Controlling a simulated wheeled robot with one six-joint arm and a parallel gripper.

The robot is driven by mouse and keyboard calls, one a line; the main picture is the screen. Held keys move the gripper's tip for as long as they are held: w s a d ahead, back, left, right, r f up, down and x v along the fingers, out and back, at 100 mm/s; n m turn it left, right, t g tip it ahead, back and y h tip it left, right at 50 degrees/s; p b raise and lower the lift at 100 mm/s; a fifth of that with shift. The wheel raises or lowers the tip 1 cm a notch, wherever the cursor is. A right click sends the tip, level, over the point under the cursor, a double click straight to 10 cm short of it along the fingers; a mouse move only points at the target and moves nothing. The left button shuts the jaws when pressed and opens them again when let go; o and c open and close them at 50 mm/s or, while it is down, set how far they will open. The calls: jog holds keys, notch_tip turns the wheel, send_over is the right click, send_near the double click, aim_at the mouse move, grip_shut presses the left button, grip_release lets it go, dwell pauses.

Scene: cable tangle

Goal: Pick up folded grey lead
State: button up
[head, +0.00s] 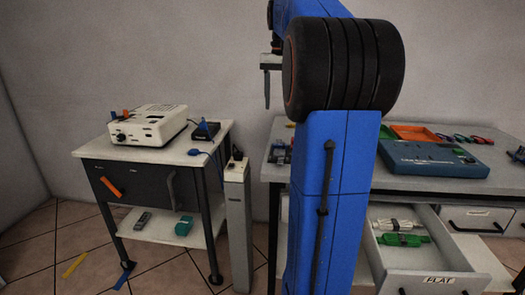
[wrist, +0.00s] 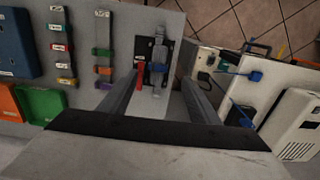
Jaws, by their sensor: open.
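A grey, narrow, folded-looking lead (wrist: 158,48) lies on a black plate on the bench in the wrist view, with a blue band across it and a pale end toward me. In the head view the small cluster at the bench's left end is too small to make out. My gripper (wrist: 160,80) is open, its two fingers apart on either side of the line to the grey lead, with nothing between them. In the head view my gripper (head: 267,84) hangs above the bench's left end, partly hidden by my arm.
A red piece (wrist: 139,76) stands beside the grey lead. Tagged coloured leads (wrist: 62,45) lie to the left, near green (wrist: 41,104) and orange trays. An open drawer (head: 430,262) marked FLAT holds white and green leads. A side cart (head: 95,147) carries a white box.

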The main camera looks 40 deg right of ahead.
send_over(279, 151)
notch_tip(279, 151, down, 12)
jog(key=shift+a+r, duration=0.15)
jog(key=shift+s+f, duration=0.15)
jog(key=shift+f, duration=2.7)
jog(key=c, duration=1.3)
jog(key=shift+r, duration=0.1)
